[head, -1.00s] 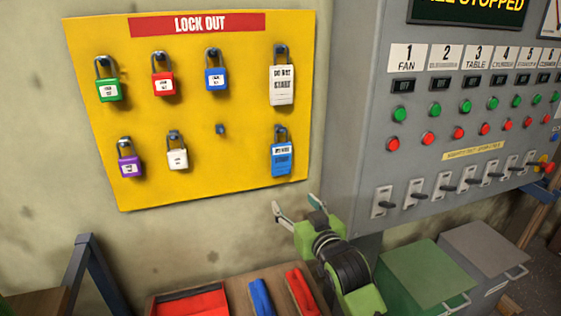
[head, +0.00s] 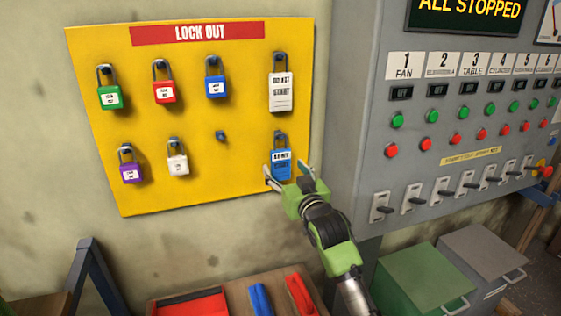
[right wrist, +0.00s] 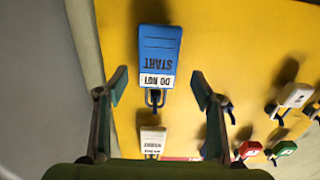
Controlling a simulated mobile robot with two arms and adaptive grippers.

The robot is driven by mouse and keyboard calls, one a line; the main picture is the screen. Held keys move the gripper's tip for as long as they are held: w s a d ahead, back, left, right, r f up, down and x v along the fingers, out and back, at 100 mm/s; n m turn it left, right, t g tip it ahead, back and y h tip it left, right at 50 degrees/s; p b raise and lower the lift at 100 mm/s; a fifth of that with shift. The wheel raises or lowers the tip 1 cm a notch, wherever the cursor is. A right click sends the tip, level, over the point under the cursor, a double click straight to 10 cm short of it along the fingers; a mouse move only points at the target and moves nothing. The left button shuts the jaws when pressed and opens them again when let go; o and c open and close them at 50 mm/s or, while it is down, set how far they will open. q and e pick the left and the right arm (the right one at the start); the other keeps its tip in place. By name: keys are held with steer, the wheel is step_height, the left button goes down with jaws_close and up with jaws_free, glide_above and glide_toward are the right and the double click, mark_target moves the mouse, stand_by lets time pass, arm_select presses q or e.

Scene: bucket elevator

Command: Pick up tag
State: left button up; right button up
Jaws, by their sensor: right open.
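A blue tag (head: 281,163) hangs from a peg at the lower right of the yellow lock-out board (head: 200,190). A white tag (head: 281,92) hangs above it. My right gripper (head: 288,174) is open, its fingers spread to either side of the blue tag's lower part in the head view. In the right wrist view the picture is upside down; the blue tag (right wrist: 160,55) lies between the finger lines, apart from both fingers, and the white tag (right wrist: 152,141) is beyond it. The gripper looks empty. My left gripper is not in view.
Several padlocks, including a red one (head: 164,91), hang on the board's left and middle. One peg (head: 221,136) is bare. The grey control cabinet (head: 355,130) stands close right of the board. A red tray (head: 190,304) and a green bin (head: 425,278) are below.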

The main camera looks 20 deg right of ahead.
mark_target(281, 162)
steer(key=shift+w+d+f+p, duration=0.1)
steer(key=shift+w+p, duration=0.5)
steer(key=shift+w, duration=1.75)
steer(key=c, duration=1.2)
